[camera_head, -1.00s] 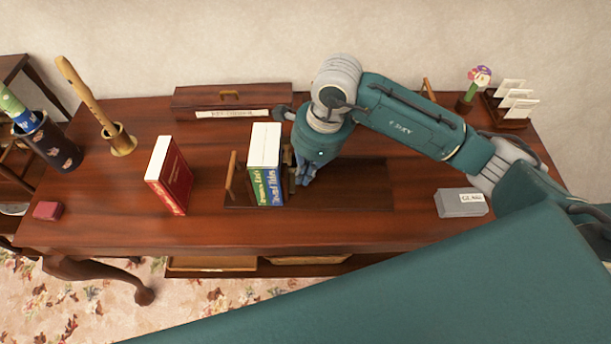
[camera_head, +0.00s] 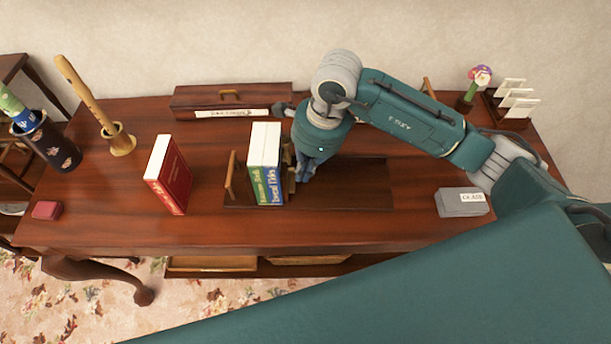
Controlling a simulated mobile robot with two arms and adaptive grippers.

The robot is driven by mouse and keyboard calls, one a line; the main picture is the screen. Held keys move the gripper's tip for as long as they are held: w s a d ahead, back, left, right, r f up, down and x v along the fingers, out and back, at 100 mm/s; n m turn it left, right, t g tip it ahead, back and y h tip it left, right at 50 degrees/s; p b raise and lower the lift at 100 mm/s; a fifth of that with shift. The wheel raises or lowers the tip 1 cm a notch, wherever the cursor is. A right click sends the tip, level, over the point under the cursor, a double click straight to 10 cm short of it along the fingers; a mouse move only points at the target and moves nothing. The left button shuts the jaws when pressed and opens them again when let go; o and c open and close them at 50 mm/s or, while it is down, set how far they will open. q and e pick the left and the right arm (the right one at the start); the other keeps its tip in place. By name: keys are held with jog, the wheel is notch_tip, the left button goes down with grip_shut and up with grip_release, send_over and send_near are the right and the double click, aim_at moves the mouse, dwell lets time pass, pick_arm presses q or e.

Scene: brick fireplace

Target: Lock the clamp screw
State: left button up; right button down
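A dark wooden press or book rack (camera_head: 350,195) lies on the table, with a wooden upright (camera_head: 230,176) at its left end. A green book (camera_head: 262,172) and a blue book (camera_head: 273,170) stand side by side in it. A wooden jaw (camera_head: 290,170) stands just right of the books, partly hidden. My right gripper (camera_head: 303,172) points down at that jaw's right side, where the clamp screw is hidden or too small to make out. Its fingers are mostly hidden, so I cannot tell whether they are shut. My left gripper is not in view.
A red book (camera_head: 170,176) stands left of the rack. A wooden box (camera_head: 230,100) is behind it, and a grey box (camera_head: 461,203) is to the right. A flute in a brass holder (camera_head: 122,141) and a small red box (camera_head: 46,210) are farther left. The front of the table is clear.

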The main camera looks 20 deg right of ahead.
jog(key=shift+r, duration=0.25)
jog(key=shift+s+a+r+p, duration=0.1)
jog(key=shift+s+r+p, duration=0.1)
jog(key=shift+r+p, duration=0.3)
jog(key=shift+s+r+p, duration=0.15)
jog(key=shift+r+p, duration=0.15)
jog(key=shift+r, duration=0.4)
jog(key=shift+w+f, duration=0.1)
jog(key=shift+w, duration=0.05)
jog(key=shift+w+d+b, duration=0.2)
jog(key=shift+w+b, duration=0.25)
jog(key=shift+w, duration=0.05)
jog(key=shift+f, duration=0.15)
jog(key=shift+b, duration=0.35)
